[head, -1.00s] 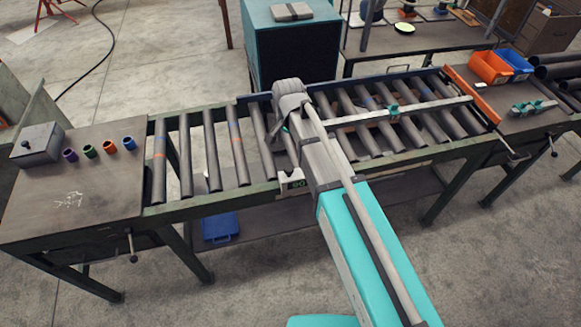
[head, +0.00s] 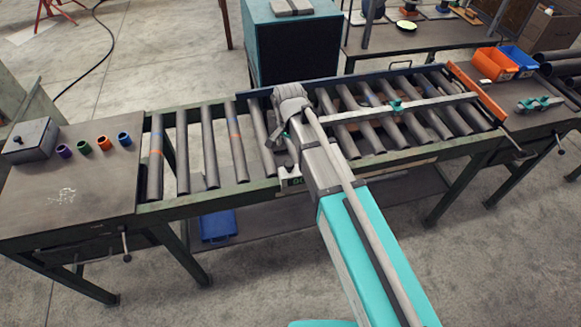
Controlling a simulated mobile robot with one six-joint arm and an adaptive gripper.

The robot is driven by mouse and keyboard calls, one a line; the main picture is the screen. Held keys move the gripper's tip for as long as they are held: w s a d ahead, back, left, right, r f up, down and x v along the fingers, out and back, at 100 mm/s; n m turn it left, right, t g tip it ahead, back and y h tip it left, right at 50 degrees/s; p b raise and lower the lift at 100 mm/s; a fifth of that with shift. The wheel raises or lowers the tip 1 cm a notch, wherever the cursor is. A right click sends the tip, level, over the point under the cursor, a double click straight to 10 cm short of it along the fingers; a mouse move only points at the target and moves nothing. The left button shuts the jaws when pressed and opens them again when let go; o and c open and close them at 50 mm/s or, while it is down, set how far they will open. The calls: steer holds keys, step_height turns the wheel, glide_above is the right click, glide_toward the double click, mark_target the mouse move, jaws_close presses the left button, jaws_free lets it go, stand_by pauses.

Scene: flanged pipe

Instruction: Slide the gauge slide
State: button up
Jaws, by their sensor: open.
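A pale metal rail (head: 438,100) runs lengthwise above the rollers on the right half of the roller table. A small teal-green clamp-like piece (head: 396,106), which looks like the gauge slide, sits on this rail near its middle. My gripper (head: 279,141) points down at the near side of the rollers, left of the rail's left end and well apart from the teal piece. It is open. My own wrist and forearm hide part of it and the rail's left end.
Several dark rollers (head: 209,149) fill the table, with an orange plate (head: 476,93) at the right end. Colored rings (head: 104,142) and a grey box (head: 30,140) stand on the left bench. Orange (head: 494,64) and blue (head: 519,62) bins stand at the right.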

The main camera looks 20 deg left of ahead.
mark_target(289, 162)
steer(key=shift+f+b, duration=4.05)
steer(key=shift+f, duration=0.35)
steer(key=shift+c, duration=0.2)
jaws_close()
